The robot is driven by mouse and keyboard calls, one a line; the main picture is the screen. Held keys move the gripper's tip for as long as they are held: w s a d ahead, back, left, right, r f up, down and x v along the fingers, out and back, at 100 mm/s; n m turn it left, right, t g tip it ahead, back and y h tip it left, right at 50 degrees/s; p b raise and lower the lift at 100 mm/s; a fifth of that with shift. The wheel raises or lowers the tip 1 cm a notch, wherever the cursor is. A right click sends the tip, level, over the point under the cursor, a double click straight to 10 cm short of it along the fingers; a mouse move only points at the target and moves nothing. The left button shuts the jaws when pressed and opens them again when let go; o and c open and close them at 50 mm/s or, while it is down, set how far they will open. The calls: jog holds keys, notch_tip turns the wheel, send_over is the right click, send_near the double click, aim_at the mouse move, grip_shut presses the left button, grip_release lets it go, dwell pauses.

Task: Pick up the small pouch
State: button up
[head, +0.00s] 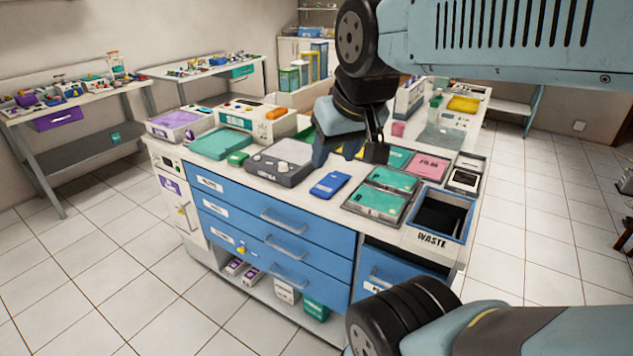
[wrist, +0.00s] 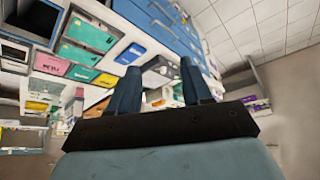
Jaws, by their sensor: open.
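A small flat blue packet (head: 329,184), which looks like the pouch, lies on the white counter top in front of my gripper. It also shows in the wrist view (wrist: 130,54), left of the fingers. My gripper (head: 348,152) hangs above the counter, behind and above the packet. In the wrist view my gripper (wrist: 160,68) has its two fingers spread apart with nothing held between them. Flat green packs (head: 393,179) lie in a divided tray right of the blue packet, and a pink pack (head: 428,167) lies behind them.
A grey device (head: 280,162) stands left of the blue packet, with a teal tray (head: 220,144) beyond it. A waste bin opening (head: 440,216) is at the counter's right front corner. Blue drawers (head: 280,229) are below. Bare counter surrounds the packet's front.

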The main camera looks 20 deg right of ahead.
jog(key=shift+o, duration=0.7)
jog(key=shift+w, duration=0.2)
jog(key=o, duration=0.6)
jog(key=w+d+n, duration=0.3)
jog(key=w+n, duration=0.2)
jog(key=w, duration=0.1)
jog(key=shift+f+g+h, duration=0.3)
jog(key=shift+f+g, duration=0.1)
jog(key=shift+f, duration=0.05)
jog(key=shift+o, duration=0.9)
jog(key=w+d+f+n+g+h, duration=0.1)
jog(key=w+d+f+n, duration=0.1)
jog(key=w+n, duration=0.4)
jog(key=shift+w+d+f, duration=0.4)
jog(key=shift+w+f, duration=0.05)
jog(key=shift+w, duration=0.4)
jog(key=n+g+h, duration=0.1)
jog(key=n+h, duration=0.1)
jog(key=n, duration=1.2)
send_near(330, 183)
jog(key=shift+x, duration=4.1)
